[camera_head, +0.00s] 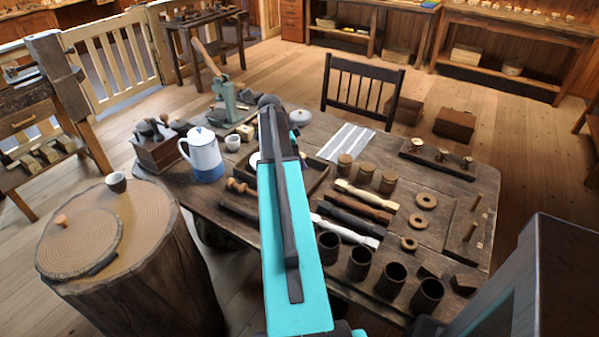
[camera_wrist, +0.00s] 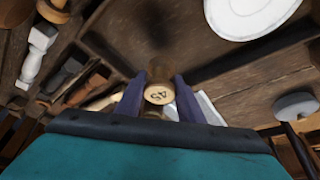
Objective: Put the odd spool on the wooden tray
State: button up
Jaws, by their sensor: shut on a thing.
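In the wrist view my gripper (camera_wrist: 159,90) is shut on a spool (camera_wrist: 158,96). Its pale round end faces the camera and carries a dark mark like "45", and its body looks brown. In the head view my own arm hides the gripper and the held spool. A dark wooden tray (camera_head: 319,183) lies on the table, partly behind my arm. Several long turned pieces lie in a row to its right: a pale one (camera_head: 366,189), a brown one (camera_head: 358,206), a dark one (camera_head: 354,222) and a white one (camera_head: 346,233).
Round wooden pieces (camera_head: 366,172) stand behind the row, and dark cups (camera_head: 360,262) stand in front. A blue and white pot (camera_head: 203,155) is at the left. A white plate (camera_wrist: 250,14) shows in the wrist view. A striped cloth (camera_head: 346,142) lies at the back.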

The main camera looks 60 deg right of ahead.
jog(key=shift+s+a+f+p, duration=0.15)
jog(key=shift+s+a, duration=0.15)
jog(key=shift+a, duration=0.45)
jog(key=shift+s+a+p, duration=0.15)
jog(key=shift+s+a, duration=0.15)
jog(key=shift+a, duration=0.4)
jog(key=shift+s+a+f+p, duration=0.15)
jog(key=shift+s+a, duration=0.15)
jog(key=shift+a, duration=0.45)
jog(key=shift+r, duration=0.1)
jog(key=shift+f+p, duration=0.6)
jog(key=shift+f, duration=1.15)
jog(key=shift+f, duration=0.15)
jog(key=o, duration=1.1)
jog(key=shift+b+v, duration=1.35)
jog(key=shift+v, duration=4.8)
